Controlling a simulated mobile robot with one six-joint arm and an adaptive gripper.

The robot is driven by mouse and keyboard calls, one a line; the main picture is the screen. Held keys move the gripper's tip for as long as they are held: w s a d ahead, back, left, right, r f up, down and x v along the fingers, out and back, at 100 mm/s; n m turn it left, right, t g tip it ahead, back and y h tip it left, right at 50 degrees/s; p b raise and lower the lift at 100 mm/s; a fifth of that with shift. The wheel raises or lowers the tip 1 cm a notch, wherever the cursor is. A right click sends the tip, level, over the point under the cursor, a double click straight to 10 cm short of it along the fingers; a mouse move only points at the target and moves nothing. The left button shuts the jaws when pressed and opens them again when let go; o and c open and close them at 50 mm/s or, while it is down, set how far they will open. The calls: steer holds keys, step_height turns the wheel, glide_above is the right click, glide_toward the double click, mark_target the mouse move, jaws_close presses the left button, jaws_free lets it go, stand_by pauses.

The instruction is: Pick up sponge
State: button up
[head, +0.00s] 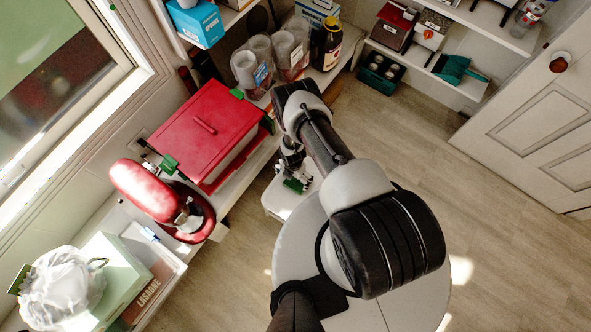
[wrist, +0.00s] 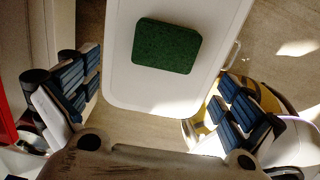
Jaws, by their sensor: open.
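The sponge (wrist: 166,46) is a dark green rounded rectangle. It lies flat on a white rounded top (wrist: 120,85) in the wrist view, near the upper middle. In the head view a bit of green, the sponge (head: 293,185), shows just below my gripper (head: 291,163), on the same white top (head: 278,203). My gripper is open and empty, its two blue-padded fingers wide apart at left and right in the wrist view (wrist: 158,88). The sponge is between and ahead of the fingers, not touched by them. My arm hides part of the white top in the head view.
A shelf beside the white top holds a red lidded box (head: 205,128) and a red stand mixer (head: 150,192). Clear cups (head: 260,60) and a dark bottle (head: 327,45) stand farther along. The floor (head: 500,230) at right is open, up to a white door (head: 545,115).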

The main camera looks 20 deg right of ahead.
mark_target(295, 184)
steer(key=f+b, duration=0.1)
steer(key=f, duration=0.1)
steer(key=f+b, duration=0.1)
steer(key=f, duration=0.2)
steer(key=f+b, duration=0.1)
steer(key=f, duration=0.1)
steer(key=shift+s+d+f+b, duration=0.15)
steer(key=shift+s+f+b, duration=0.1)
steer(key=shift+s+b, duration=0.05)
steer(key=shift+c, duration=0.5)
steer(key=c, duration=0.6)
